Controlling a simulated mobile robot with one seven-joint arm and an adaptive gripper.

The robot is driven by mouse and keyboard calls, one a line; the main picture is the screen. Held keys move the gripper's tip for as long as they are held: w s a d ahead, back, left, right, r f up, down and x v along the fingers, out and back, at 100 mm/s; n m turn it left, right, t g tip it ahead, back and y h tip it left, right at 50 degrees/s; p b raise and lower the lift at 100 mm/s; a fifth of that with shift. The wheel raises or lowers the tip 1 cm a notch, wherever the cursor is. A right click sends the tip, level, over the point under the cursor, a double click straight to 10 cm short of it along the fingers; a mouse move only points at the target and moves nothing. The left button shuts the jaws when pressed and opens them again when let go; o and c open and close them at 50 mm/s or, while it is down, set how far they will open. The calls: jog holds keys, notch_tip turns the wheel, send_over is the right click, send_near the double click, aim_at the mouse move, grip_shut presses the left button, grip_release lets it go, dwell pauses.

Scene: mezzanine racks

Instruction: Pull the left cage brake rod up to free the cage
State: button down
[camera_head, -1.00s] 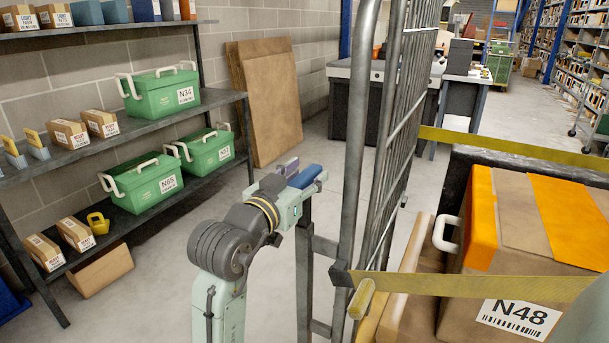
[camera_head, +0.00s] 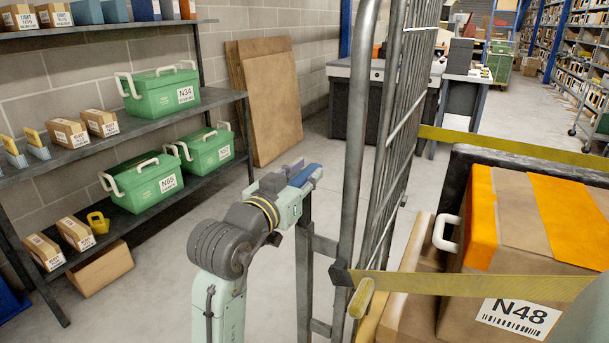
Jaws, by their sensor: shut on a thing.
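The wire cage (camera_head: 352,150) stands right of centre. A dark grey upright bar (camera_head: 304,265), which looks like the left brake rod, stands just left of the cage's front post. My gripper (camera_head: 308,177) is at the top of this bar, shut on it, left of the cage. Blue and purple parts show at the gripper's end. The fingers' contact with the rod is mostly hidden, and the rod's lower end is out of frame.
Yellow straps (camera_head: 450,284) cross the cage's load, including a carton marked N48 (camera_head: 540,225). A shelf rack (camera_head: 120,133) with green boxes (camera_head: 165,95) stands on the left. Brown boards (camera_head: 270,100) lean on the wall. Floor between rack and cage is clear.

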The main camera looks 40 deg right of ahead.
notch_tip(320, 180, up, 6)
jog(key=p, duration=0.4)
jog(key=shift+r+p, duration=0.2)
jog(key=shift+p, duration=0.1)
jog(key=shift+f, duration=0.1)
jog(key=c, duration=1.6)
grip_release()
jog(key=shift+o, duration=1.4)
jog(key=shift+f, duration=0.1)
jog(key=v, duration=1.2)
